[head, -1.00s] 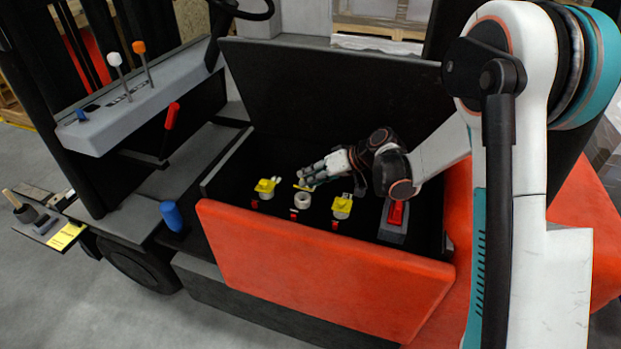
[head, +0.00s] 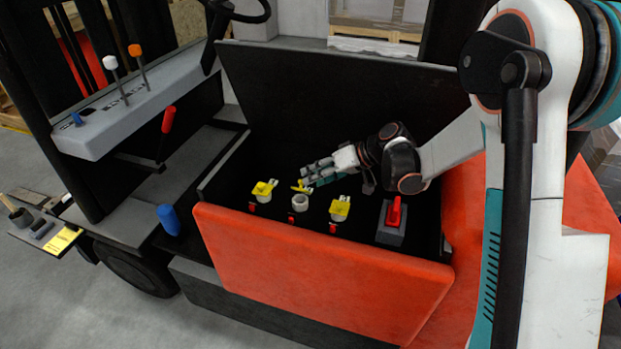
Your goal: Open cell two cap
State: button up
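Three cells sit in a row in the open black compartment in the head view. The middle cell shows a bare pale round neck (head: 300,203), and its yellow cap (head: 302,187) stands swung back behind it. The left cell has a yellow cap (head: 264,189) over its top, and so does the right cell with its yellow cap (head: 340,208). My gripper (head: 306,175) is just behind and right of the middle cap, its fingers pointing left. The fingers look parted with nothing between them. Whether one touches the cap is too small to tell.
A red lever on a grey base (head: 392,236) stands right of the cells. The orange-red front panel (head: 320,270) and the raised black lid (head: 340,100) bound the compartment. A blue cylinder (head: 172,218) stands outside, left of it.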

jog(key=v, duration=0.9)
